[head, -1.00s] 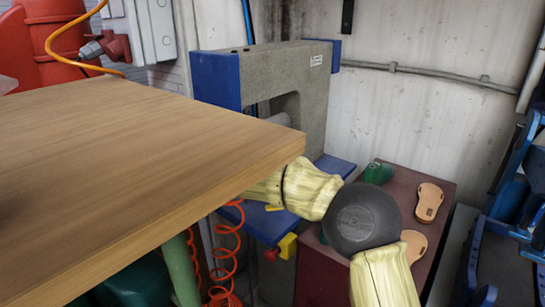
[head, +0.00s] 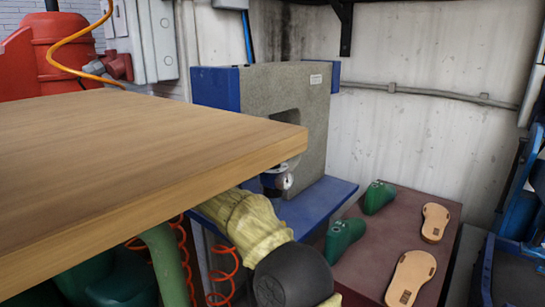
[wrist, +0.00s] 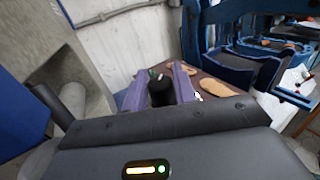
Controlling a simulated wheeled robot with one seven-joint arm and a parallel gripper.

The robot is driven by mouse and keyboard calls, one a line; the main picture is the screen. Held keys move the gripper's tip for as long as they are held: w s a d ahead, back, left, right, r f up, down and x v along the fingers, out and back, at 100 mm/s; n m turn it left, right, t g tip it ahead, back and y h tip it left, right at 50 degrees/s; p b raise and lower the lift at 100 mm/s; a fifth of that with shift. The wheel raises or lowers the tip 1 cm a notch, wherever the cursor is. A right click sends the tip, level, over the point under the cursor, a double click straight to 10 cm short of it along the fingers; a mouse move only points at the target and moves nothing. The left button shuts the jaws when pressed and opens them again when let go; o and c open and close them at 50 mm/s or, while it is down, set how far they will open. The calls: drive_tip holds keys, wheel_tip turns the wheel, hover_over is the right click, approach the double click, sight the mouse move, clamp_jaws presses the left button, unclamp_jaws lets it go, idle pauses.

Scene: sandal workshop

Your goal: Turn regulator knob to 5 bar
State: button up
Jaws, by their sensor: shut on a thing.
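In the wrist view, my gripper (wrist: 159,80) has its two purple fingers on either side of a dark, round knob (wrist: 160,94) and is shut on it. Small green and red spots show just beyond the knob; I cannot read any scale there. In the head view, a small dark fitting with a pale round face (head: 281,179), which looks like a gauge, shows below the wooden table's corner, in front of the press. Its reading is too small to tell. My gripper is hidden in the head view; only my yellow and black arm shows below the tabletop.
The wooden tabletop (head: 130,140) covers the left and hides what is behind it. A grey and blue press (head: 285,100) stands behind. A maroon surface (head: 380,235) at right holds green lasts (head: 345,235) and tan soles (head: 410,275). Orange coiled hoses (head: 222,270) hang below the table.

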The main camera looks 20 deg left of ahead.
idle(0.3)
drive_tip(key=o, duration=0.9)
drive_tip(key=shift+r+n+t+y+p, duration=0.2)
drive_tip(key=shift+n+t+y+p, duration=1.75)
drive_tip(key=shift+p, duration=0.8)
drive_tip(key=shift+y+p, duration=0.4)
drive_tip(key=shift+y, duration=0.05)
drive_tip(key=n+t+y+p, duration=0.1)
drive_tip(key=p, duration=0.1)
drive_tip(key=shift+p, duration=0.4)
drive_tip(key=n+t+y+p, duration=0.1)
drive_tip(key=n+y+p, duration=0.1)
drive_tip(key=p, duration=0.3)
drive_tip(key=n+y+p, duration=0.2)
drive_tip(key=y+p, duration=0.2)
drive_tip(key=p, duration=0.1)
drive_tip(key=shift+t+y+p, duration=0.3)
drive_tip(key=shift+t+p, duration=0.05)
